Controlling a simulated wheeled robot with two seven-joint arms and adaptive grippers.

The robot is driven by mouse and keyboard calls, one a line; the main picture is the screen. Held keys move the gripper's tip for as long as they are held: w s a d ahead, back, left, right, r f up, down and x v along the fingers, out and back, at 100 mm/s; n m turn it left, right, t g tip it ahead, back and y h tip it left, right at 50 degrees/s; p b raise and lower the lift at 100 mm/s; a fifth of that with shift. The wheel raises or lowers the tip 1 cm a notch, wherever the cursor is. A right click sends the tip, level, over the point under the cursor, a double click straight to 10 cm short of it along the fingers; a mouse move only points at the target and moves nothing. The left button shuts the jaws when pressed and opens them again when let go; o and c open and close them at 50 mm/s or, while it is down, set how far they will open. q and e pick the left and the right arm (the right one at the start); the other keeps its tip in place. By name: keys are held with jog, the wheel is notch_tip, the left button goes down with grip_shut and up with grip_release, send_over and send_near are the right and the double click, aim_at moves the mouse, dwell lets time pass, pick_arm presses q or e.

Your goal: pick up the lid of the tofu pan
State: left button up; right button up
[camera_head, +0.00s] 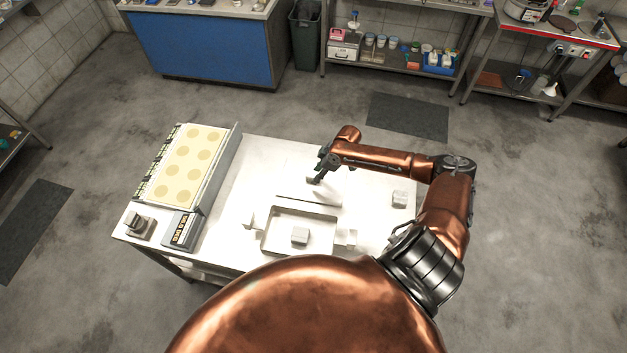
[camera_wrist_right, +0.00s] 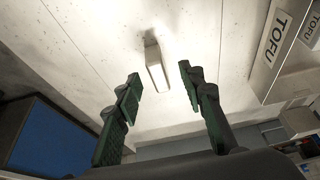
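My right gripper (camera_head: 320,169) is at the middle of the white counter in the head view, over a pale flat surface. In the right wrist view my right gripper (camera_wrist_right: 160,84) is open, with its two dark green fingers apart. A pale upright block (camera_wrist_right: 156,72), which looks like a lid handle, shows between and beyond the fingertips, touching neither. It stands on a pale flat surface (camera_wrist_right: 105,60), seemingly a lid. A white wall with a TOFU label (camera_wrist_right: 275,42) is to the right. The lid's edges are unclear. My left gripper is not in view.
A rectangular rim (camera_head: 268,236) with a pale block (camera_head: 300,235) inside lies nearer my body. Another pale block (camera_head: 400,198) is at the right. A griddle-like tray with round yellow patches (camera_head: 188,160) stands at the counter's left. The floor around is mostly clear.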

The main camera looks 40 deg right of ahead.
aim_at(313, 176)
jog(key=w+f, duration=0.1)
jog(key=w+a+f, duration=0.1)
jog(key=f, duration=0.1)
jog(key=shift+w, duration=0.1)
jog(key=shift+s+f, duration=0.1)
jog(key=shift+s, duration=0.3)
jog(key=shift+w+f, duration=0.15)
jog(key=shift+w, duration=0.1)
jog(key=shift+c, duration=0.9)
jog(key=shift+s, duration=0.15)
jog(key=c, duration=0.6)
jog(key=shift+c, duration=1)
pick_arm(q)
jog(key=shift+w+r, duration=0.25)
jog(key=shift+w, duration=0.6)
pick_arm(e)
grip_shut()
